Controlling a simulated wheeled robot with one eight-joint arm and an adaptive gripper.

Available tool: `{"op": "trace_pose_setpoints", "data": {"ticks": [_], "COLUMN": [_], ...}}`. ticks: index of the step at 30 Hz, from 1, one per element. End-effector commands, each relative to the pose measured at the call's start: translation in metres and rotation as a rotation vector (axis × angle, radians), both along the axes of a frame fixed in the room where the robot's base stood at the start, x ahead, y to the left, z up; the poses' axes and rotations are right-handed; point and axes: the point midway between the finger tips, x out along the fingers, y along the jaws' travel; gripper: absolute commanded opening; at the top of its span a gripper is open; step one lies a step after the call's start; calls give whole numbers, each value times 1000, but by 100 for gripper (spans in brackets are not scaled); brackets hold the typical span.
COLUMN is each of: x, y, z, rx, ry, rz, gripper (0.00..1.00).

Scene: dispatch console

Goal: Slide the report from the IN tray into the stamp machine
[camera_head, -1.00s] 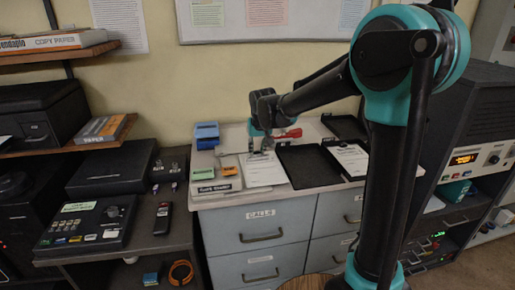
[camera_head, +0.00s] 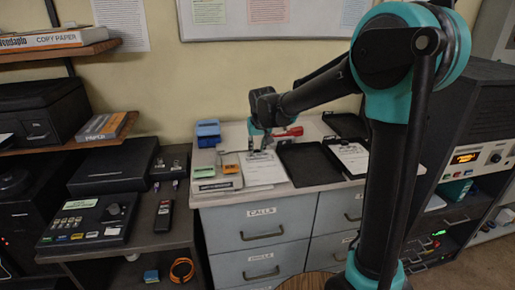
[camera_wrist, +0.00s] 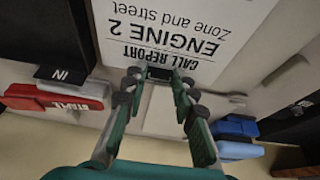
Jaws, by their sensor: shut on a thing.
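The report (camera_head: 262,172) is a white printed sheet on the grey cabinet top, left of the empty black IN tray (camera_head: 312,165). In the wrist view the report (camera_wrist: 180,25) reads "CALL REPORT ENGINE 2", and the black tray (camera_wrist: 48,30) lies to its left beside an "IN" plate (camera_wrist: 62,75). My gripper (camera_head: 262,150) is at the report's far edge. In the wrist view my gripper (camera_wrist: 158,75) is shut on that edge, by the "CALL REPORT" line. A low grey unit with a labelled front (camera_head: 214,187), left of the report, may be the stamp machine; its label is unclear.
A red stapler (camera_head: 290,132) lies behind the IN tray. A blue object (camera_head: 208,133) is at the back left. Small orange and green blocks (camera_head: 230,163) sit close left of the report.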

Motion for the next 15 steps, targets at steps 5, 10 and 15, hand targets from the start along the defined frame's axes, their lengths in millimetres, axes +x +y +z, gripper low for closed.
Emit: {"op": "trace_pose_setpoints", "data": {"ticks": [5,10,15], "x": [-1,-2,-4], "y": [5,9,13], "z": [0,0,0], "rx": [0,0,0], "ry": [0,0,0], "rz": [0,1,1], "gripper": [2,2,2]}}
